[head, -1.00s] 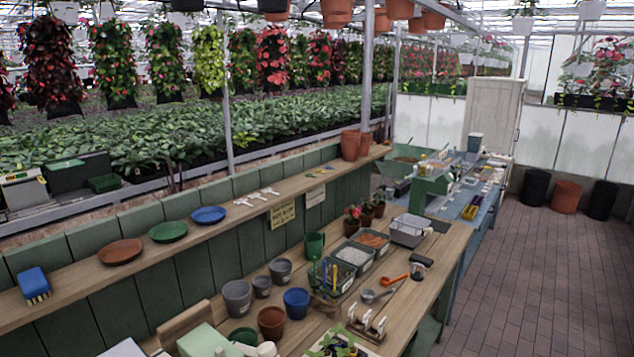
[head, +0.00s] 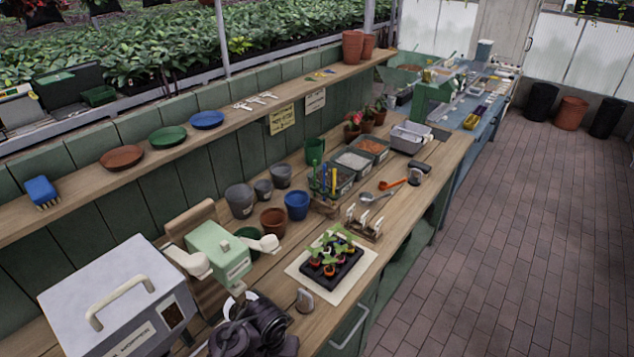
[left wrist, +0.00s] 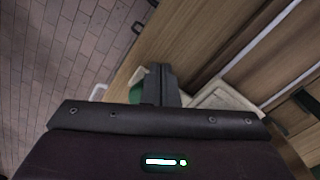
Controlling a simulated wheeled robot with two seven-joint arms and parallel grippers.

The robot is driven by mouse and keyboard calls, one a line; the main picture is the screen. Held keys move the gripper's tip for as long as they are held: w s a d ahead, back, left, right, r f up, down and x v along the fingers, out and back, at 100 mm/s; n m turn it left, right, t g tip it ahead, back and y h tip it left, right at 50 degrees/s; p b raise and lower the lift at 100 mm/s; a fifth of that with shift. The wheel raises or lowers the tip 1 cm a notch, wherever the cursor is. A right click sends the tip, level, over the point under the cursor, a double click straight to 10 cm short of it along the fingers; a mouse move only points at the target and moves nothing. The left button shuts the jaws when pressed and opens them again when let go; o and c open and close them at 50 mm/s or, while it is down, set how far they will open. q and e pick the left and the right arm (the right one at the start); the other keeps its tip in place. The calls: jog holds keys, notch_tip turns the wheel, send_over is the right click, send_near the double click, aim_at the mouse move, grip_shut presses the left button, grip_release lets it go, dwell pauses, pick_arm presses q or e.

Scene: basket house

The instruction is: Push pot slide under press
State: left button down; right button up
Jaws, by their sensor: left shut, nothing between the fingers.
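The press (head: 220,252), a pale green block with two cream arms, stands on the bench at lower left in the head view. A dark green pot (head: 248,238) is partly hidden behind it. My left gripper (head: 237,291) is dark, shut and empty, low in front of the press. A pale rounded piece beside it is mostly hidden; I cannot tell whether this is the pot slide or whether they touch. In the left wrist view, the shut fingers (left wrist: 160,84) are over the bench, with a green piece (left wrist: 136,92) and a cream piece (left wrist: 222,99) beyond. My right gripper is not visible.
A grey hopper (head: 115,300) with a handle stands left of the press. A seedling tray (head: 330,262) and small grey knob (head: 305,301) are to the right. Grey, terracotta and blue pots (head: 296,205) stand behind. The brick floor (head: 520,250) at right is clear.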

pick_arm(q)
jog(key=shift+s+a+r+p, duration=0.15)
jog(key=shift+r+p, duration=0.25)
jog(key=shift+r, duration=0.25)
jog(key=shift+s+a+r+p, duration=0.15)
jog(key=shift+r+p, duration=0.25)
jog(key=shift+r, duration=0.2)
jog(key=shift+s+a+r, duration=0.1)
jog(key=shift+s+r, duration=0.05)
jog(key=shift+r, duration=0.5)
jog(key=shift+s+a+r, duration=0.1)
jog(key=shift+s+r, duration=0.05)
jog(key=shift+r, duration=0.45)
jog(key=shift+s, duration=0.15)
